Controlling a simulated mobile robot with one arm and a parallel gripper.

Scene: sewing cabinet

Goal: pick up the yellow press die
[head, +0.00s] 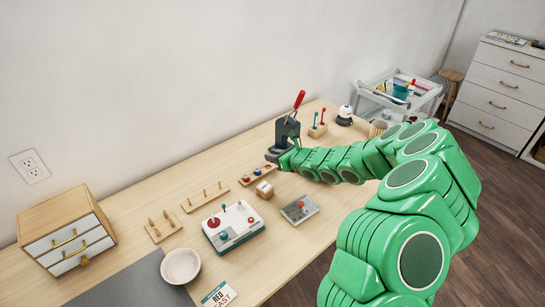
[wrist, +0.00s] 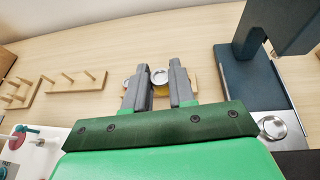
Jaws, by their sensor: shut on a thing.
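The yellow press die (wrist: 160,78) is between the two fingers in the wrist view, with a round metal top and a bit of yellow below it. My gripper (wrist: 157,76) is shut on it. In the head view my gripper (head: 272,157) is beside the base of the dark press, and the die cannot be made out there. A wooden die rack (head: 245,180) with a red and a blue die lies just in front of the gripper. Part of the rack shows behind the fingers in the wrist view; whether the die is clear of it I cannot tell.
The dark press (head: 284,132) with a red lever stands close by the gripper. Peg boards (head: 205,197), a white box with knobs (head: 233,226), a grey tray (head: 300,208) and a white bowl (head: 181,266) are on the table. Bare wood lies along the wall.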

